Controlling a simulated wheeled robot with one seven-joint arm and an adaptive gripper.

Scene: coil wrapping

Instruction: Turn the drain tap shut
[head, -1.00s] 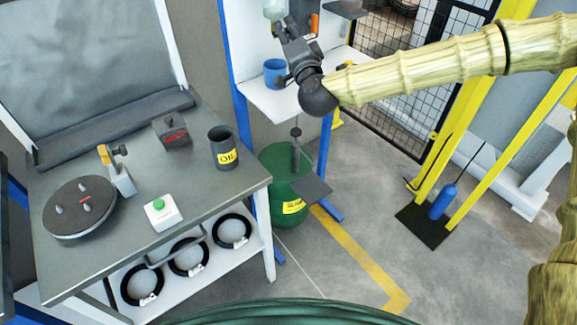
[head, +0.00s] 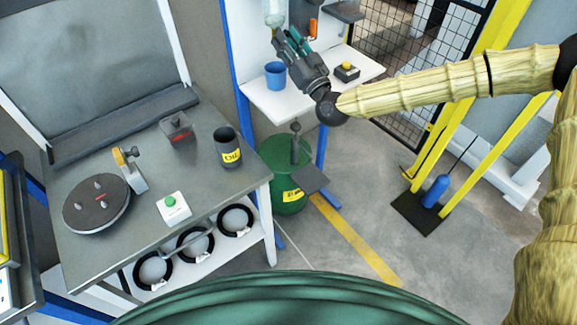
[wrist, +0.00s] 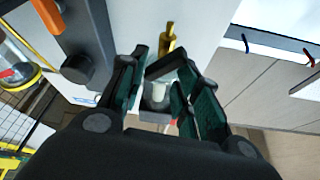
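My gripper (head: 286,36) is raised in front of the white wall panel, above the small shelf. In the wrist view my gripper (wrist: 158,85) is open, its green-padded fingers apart. A clear vessel (wrist: 158,92) with a pale core shows between and beyond the fingers; I cannot tell whether they touch it. A brass-coloured piece (wrist: 167,38), possibly the drain tap, sticks out just past the fingertips. In the head view a clear bowl (head: 274,12) hangs at the top edge, just above and left of the fingertips. The tap itself cannot be made out there.
A blue cup (head: 275,75) and a box with a yellow button (head: 347,71) stand on the white shelf (head: 285,100). An orange handle (head: 313,27) is right of my gripper. A green bin (head: 285,165) stands below. The workbench (head: 120,240) is at left.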

